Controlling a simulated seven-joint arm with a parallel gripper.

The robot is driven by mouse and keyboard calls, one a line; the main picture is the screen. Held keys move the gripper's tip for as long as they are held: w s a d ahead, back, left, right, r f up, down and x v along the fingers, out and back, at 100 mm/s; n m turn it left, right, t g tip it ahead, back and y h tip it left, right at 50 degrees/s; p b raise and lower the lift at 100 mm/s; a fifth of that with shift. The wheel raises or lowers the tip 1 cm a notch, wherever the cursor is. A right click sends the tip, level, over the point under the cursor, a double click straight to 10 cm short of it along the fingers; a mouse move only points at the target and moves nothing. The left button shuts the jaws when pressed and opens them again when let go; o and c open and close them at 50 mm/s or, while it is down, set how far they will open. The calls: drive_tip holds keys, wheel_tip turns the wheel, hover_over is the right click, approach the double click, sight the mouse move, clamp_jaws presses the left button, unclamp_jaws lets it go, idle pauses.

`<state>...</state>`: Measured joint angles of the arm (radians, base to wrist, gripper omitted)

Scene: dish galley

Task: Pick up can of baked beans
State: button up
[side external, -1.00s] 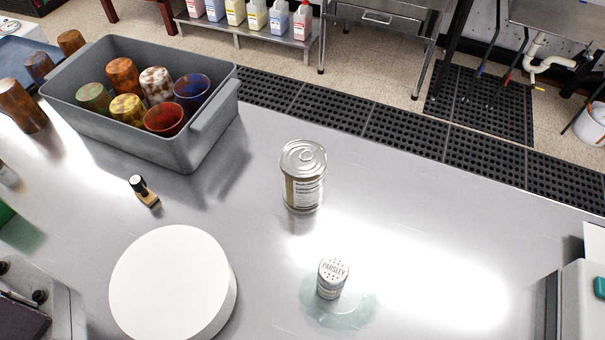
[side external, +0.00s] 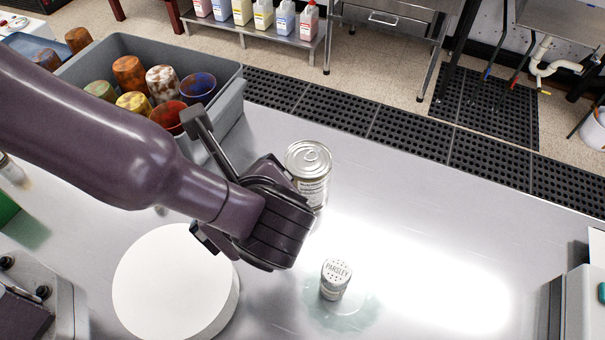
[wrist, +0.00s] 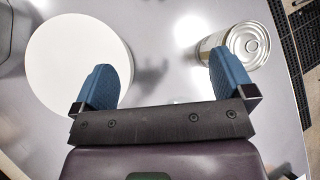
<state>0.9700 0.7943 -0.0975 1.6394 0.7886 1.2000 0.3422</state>
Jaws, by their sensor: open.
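The can of baked beans (side external: 310,160) stands upright on the steel counter, its silver lid and part of its pale label showing. My gripper hides its lower left side in the side view. In the wrist view the can (wrist: 246,43) is at the upper right, beyond and partly behind the right finger. My gripper (wrist: 160,85) is open, its two blue fingers wide apart with only bare counter between them. In the side view my gripper (side external: 262,225) is left of and nearer than the can; its fingertips are not clear there. I cannot tell its exact height.
A white round block (side external: 165,285) sits at the front left; it also shows in the wrist view (wrist: 78,55). A parsley shaker (side external: 335,280) stands in a greenish wet patch. A grey bin (side external: 235,105) of several cups is at the back left. The counter (side external: 430,200) right of the can is clear.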

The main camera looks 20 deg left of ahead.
sight(309, 162)
drive_tip(key=d+f+m+t, duration=0.4)
drive_tip(key=d+f+m, duration=0.15)
drive_tip(key=d, duration=0.25)
drive_tip(key=w+d+r+m+t, duration=0.2)
drive_tip(key=w+r+m+t, duration=0.1)
drive_tip(key=w+r, duration=0.1)
drive_tip(key=x, duration=1.2)
drive_tip(key=shift+a+f, duration=0.4)
drive_tip(key=shift+a, duration=0.15)
drive_tip(key=shift+r, duration=0.1)
drive_tip(key=c, duration=1.1)
drive_tip(key=shift+c, duration=0.2)
